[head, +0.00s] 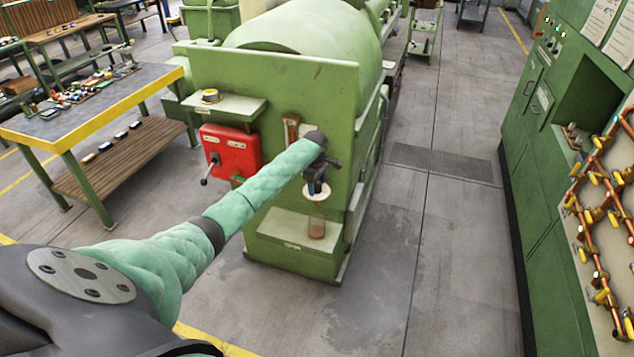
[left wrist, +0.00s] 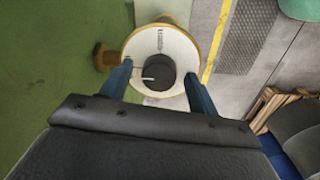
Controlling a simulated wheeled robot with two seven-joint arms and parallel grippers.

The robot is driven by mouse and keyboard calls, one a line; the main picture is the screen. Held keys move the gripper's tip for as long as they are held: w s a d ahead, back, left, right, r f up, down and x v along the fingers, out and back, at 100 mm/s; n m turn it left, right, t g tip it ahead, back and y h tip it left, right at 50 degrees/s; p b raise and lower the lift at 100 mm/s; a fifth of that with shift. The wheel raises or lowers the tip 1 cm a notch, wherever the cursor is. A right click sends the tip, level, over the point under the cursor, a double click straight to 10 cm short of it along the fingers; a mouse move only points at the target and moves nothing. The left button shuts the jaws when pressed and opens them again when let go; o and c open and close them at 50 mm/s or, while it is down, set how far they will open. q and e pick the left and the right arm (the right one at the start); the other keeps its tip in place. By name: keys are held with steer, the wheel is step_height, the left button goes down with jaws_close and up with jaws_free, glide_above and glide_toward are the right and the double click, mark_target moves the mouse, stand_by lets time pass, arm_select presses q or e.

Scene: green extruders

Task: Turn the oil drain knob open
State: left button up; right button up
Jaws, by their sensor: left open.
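The oil drain knob is a round cream-white disc with a brass rim and a dark centre; it shows in the left wrist view (left wrist: 150,48) and, small, in the head view (head: 314,194) on the front of the green extruder (head: 300,95). My left gripper (head: 316,186) points down at it. In the left wrist view its blue fingers (left wrist: 158,72) are apart, one on each side of the dial's near part. I cannot tell whether they touch it. The knob's mounting is hidden. My right gripper is not in view.
A jar with brown liquid (head: 317,228) stands on the extruder's low ledge below the knob. A red box with a lever (head: 230,150) is to the left. A yellow-edged workbench (head: 100,98) stands further left, a green cabinet (head: 540,120) at right. The floor between is clear.

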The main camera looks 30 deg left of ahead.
arm_select(q)
steer(key=shift+f, duration=0.2)
steer(key=c, duration=1)
steer(key=shift+o, duration=0.2)
